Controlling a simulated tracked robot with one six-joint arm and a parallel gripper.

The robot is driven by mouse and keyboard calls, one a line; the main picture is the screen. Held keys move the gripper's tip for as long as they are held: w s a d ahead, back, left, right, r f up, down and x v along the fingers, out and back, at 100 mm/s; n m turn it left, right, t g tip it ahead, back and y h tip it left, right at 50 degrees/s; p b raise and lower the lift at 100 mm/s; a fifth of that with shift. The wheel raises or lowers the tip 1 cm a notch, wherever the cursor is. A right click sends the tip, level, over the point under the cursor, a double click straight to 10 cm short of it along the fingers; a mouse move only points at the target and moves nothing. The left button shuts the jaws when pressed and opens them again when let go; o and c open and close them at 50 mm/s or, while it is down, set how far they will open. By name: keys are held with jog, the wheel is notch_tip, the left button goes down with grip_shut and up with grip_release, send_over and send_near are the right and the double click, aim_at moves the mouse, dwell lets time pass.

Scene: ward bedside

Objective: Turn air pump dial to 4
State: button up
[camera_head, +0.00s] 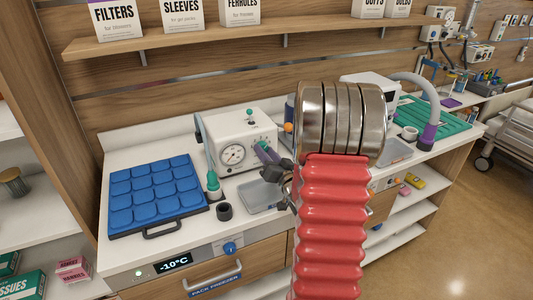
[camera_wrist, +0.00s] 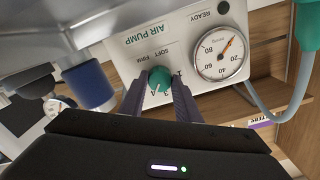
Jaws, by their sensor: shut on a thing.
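The white air pump (camera_head: 228,128) stands on the counter, left of my arm. It fills the upper wrist view, turned over, with its AIR PUMP label (camera_wrist: 150,34) readable. Its green dial (camera_wrist: 159,79) has a pale pointer line aimed toward the lower left of the wrist view. The numbers around it are partly hidden by my fingers, so I cannot tell which one it marks. My gripper (camera_wrist: 160,92) is shut on the dial, one purple finger on each side. In the head view my gripper (camera_head: 268,153) is at the pump's front and hides the dial.
The pressure gauge (camera_wrist: 221,53) is beside the dial, under a READY lamp (camera_wrist: 223,7). A green tube connector (camera_head: 213,184), a dark cup (camera_head: 224,211) and a grey tray (camera_head: 258,196) stand close in front. A blue pad (camera_head: 155,190) lies to the left.

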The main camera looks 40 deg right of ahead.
jog(key=shift+f, duration=0.1)
dwell(0.4)
jog(key=o, duration=1.1)
